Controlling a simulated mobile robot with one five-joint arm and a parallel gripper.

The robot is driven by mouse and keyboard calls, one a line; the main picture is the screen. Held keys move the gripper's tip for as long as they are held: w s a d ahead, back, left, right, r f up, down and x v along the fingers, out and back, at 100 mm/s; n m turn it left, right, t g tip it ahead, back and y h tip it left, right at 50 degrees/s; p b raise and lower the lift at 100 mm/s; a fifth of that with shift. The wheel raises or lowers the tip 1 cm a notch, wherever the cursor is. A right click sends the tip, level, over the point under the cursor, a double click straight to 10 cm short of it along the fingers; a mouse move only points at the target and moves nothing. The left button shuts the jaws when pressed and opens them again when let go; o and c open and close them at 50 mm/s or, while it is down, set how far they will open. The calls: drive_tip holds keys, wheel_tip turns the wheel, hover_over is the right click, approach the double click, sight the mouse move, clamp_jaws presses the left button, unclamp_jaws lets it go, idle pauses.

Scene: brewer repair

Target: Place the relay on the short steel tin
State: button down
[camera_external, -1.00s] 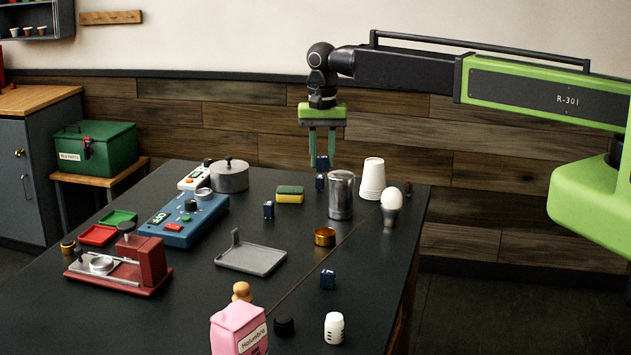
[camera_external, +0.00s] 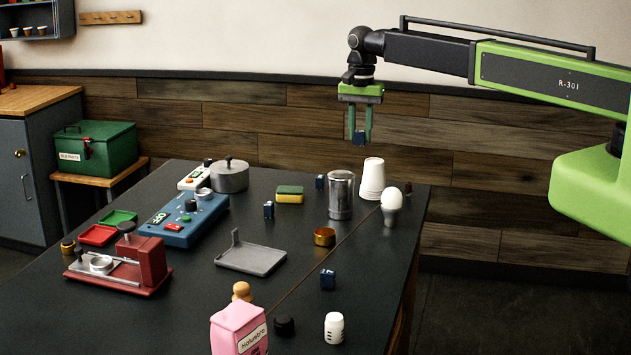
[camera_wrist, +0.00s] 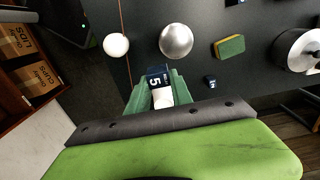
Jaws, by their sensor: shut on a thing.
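My gripper (camera_external: 360,132) is shut on a small dark blue block, the relay (camera_external: 359,139), in the air above the far right of the table. In the wrist view the relay (camera_wrist: 158,78) shows a white label with a 5 between the green fingers. A steel tin (camera_external: 341,197) stands upright on the table, below and slightly left of my gripper. It also shows in the wrist view (camera_wrist: 176,41), beyond the fingers and apart from the relay. I see no second tin of this kind to compare its height with.

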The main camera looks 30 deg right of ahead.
drive_tip(key=b, duration=0.2)
hover_over(343, 172)
wheel_tip(343, 172, down, 3)
drive_tip(key=shift+a, duration=0.15)
wheel_tip(343, 172, down, 4)
drive_tip(key=b, duration=0.4)
drive_tip(key=shift+f, duration=0.2)
drive_tip(key=shift+r, duration=0.25)
drive_tip(key=shift+f, duration=0.25)
drive_tip(key=c, duration=1.2)
unclamp_jaws()
drive_tip(key=shift+r, duration=0.1)
drive_tip(key=shift+o, duration=0.3)
wheel_tip(343, 172, up, 12)
drive_tip(key=p, duration=1.2)
drive_tip(key=shift+r, duration=0.2)
